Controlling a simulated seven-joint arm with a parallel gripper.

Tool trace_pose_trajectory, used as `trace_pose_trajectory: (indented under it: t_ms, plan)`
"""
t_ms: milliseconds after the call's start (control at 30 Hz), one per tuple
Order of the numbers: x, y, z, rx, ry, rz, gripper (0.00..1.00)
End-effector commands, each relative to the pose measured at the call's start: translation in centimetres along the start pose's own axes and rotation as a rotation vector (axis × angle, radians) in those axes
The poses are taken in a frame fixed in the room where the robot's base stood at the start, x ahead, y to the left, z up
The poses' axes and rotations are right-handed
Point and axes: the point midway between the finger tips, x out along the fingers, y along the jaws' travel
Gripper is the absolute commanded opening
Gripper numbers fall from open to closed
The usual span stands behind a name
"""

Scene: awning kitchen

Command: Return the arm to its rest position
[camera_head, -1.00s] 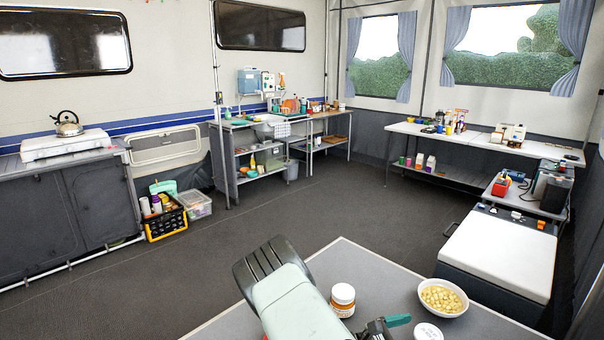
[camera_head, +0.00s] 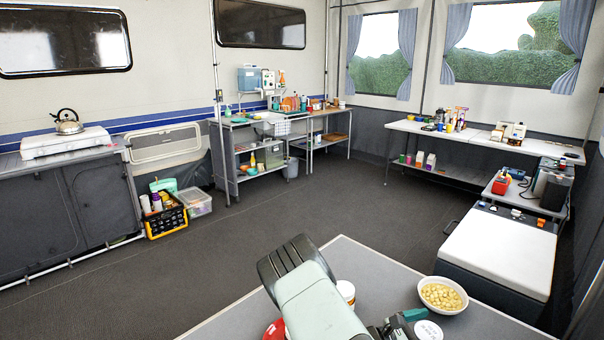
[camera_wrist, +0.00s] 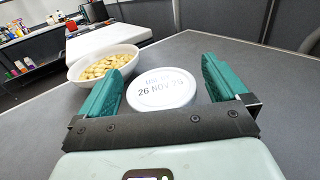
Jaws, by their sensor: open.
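My gripper (camera_wrist: 162,85) is open, with its two teal fingers apart and nothing held between them. A round white lid with a printed date (camera_wrist: 162,89) shows between and beyond the fingers in the wrist view. I cannot tell its exact distance from them. In the head view, my gripper is low over the grey table (camera_head: 352,258), close to the same white lid (camera_head: 428,331). My arm reaches in from the upper left of the table and partly hides a white jar with an orange label (camera_head: 347,292).
A white bowl of pale pieces (camera_head: 443,295) stands on the table right of my gripper. Something red (camera_head: 275,330) shows beside my arm, mostly hidden. A white-topped box (camera_head: 500,250) stands beyond the table's right edge. Open floor (camera_head: 300,205) lies behind the table.

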Motion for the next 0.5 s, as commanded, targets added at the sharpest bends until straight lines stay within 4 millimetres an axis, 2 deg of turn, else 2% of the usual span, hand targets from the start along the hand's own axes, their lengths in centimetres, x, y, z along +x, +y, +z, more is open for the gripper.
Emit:
trace_pose_trajectory:
  t_ms: [33, 500]
  plan:
    - [0.2, 0.0, 0.0, 0.001, 0.001, -0.001, 1.00]
    - [0.1, 0.1, 9.3, 0.004, 0.000, 0.000, 1.00]
